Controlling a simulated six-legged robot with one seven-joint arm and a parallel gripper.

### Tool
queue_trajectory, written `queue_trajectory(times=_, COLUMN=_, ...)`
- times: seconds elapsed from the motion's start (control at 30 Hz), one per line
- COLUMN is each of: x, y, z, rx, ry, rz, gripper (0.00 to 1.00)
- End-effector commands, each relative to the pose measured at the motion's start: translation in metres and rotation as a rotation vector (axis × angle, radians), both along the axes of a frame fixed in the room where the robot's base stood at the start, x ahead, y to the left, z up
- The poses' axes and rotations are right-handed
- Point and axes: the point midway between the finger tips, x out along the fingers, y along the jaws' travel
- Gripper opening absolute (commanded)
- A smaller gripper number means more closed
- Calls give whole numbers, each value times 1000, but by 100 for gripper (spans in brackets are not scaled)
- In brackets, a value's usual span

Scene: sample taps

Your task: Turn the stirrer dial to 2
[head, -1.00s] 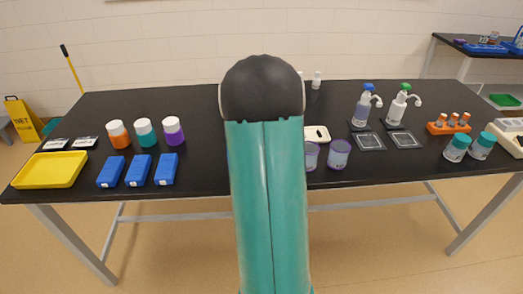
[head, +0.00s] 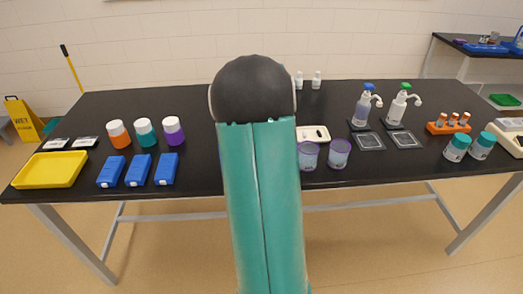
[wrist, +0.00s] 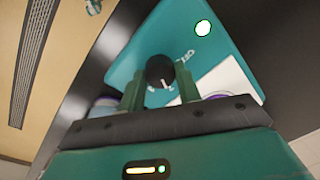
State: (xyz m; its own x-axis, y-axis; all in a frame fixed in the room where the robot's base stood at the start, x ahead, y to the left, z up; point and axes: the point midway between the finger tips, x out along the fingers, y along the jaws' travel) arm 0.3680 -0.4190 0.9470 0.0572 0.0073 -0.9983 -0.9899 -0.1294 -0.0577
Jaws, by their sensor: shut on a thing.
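The stirrer dial (wrist: 160,68) is a dark round knob on the teal stirrer front (wrist: 145,45) in the wrist view. My gripper (wrist: 160,75) is shut on the dial, one finger on each side of it. Small white marks show beside the knob, and OFF seems to be printed to its upper right. The number 2 and the dial's exact setting cannot be read. A round light with a green rim (wrist: 203,28) shows on the teal front. In the head view my own arm hides the dial and gripper.
Two purple-rimmed cups (head: 309,155) (head: 339,153) stand right of my arm. A white flat object (head: 312,134) lies behind them. Pump bottles (head: 362,108) stand farther right. Blue boxes (head: 138,170) and a yellow tray (head: 50,170) are at left. The back left of the table is clear.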

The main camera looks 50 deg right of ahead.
Motion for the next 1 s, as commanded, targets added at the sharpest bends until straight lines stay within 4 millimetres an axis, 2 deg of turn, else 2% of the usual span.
queue_trajectory(times=0.03, x=1, y=0, z=0, rx=-2, ry=-1, rz=1, gripper=37)
queue_trajectory(times=0.13, x=1, y=0, z=0, rx=-2, ry=-1, rz=1, gripper=55)
queue_trajectory(times=0.43, x=0, y=0, z=1, rx=-1, ry=0, rz=1, gripper=55)
queue_trajectory(times=0.57, x=0, y=-1, z=11, rx=-2, ry=-1, rz=2, gripper=55)
queue_trajectory(times=0.67, x=-1, y=-1, z=28, rx=-3, ry=-2, rz=2, gripper=55)
queue_trajectory(times=1.0, x=-5, y=-1, z=102, rx=-4, ry=-4, rz=2, gripper=55)
